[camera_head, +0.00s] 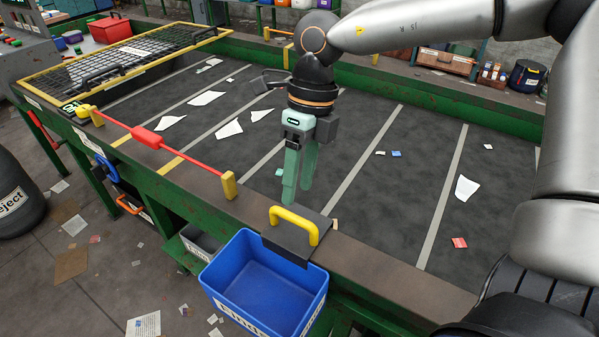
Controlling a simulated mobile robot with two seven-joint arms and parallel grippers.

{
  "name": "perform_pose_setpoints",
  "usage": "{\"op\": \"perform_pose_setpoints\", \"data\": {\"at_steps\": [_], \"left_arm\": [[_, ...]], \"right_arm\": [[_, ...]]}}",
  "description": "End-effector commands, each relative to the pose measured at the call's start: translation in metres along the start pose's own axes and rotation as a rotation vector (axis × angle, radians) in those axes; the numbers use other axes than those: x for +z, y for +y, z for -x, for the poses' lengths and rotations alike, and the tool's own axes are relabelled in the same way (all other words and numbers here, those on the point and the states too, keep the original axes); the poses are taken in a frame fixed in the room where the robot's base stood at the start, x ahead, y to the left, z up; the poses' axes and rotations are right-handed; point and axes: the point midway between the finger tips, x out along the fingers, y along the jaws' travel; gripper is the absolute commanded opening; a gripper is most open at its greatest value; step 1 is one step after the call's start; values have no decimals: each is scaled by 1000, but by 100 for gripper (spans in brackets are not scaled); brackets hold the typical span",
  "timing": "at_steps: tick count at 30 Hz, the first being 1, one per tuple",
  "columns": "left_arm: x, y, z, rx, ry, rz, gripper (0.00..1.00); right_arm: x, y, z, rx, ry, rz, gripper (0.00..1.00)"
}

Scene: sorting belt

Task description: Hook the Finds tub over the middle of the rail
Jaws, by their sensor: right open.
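The blue Finds tub (250,280) hangs on the outer side of the near rail (375,260), with its label partly cut off by the bottom edge. Its dark hook plate (280,238) lies over the rail top and carries a yellow handle (296,216). My right gripper (297,192) points down with its pale green fingers open and empty. Its fingertips appear just above or behind the handle, apart from it; the exact gap is hard to tell. My left gripper is not in view.
A red pull bar (190,152) between yellow posts runs along the rail left of the tub. The dark belt (350,150) holds scattered paper scraps. A yellow-framed mesh guard (130,55) covers its far left. A grey bin (200,242) sits below, left of the tub.

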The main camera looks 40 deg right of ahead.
Motion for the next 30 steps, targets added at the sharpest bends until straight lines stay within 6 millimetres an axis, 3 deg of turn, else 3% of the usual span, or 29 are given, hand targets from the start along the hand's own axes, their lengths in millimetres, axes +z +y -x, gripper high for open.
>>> {"op": "perform_pose_setpoints", "data": {"at_steps": [10,15,24,30], "left_arm": [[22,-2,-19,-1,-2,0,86],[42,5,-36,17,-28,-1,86],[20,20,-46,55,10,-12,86],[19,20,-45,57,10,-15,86]], "right_arm": [[0,-1,-44,2,-1,0,55],[0,-2,-67,0,-1,1,55],[0,0,-78,2,-1,0,55],[0,0,-77,2,-1,0,55]]}}
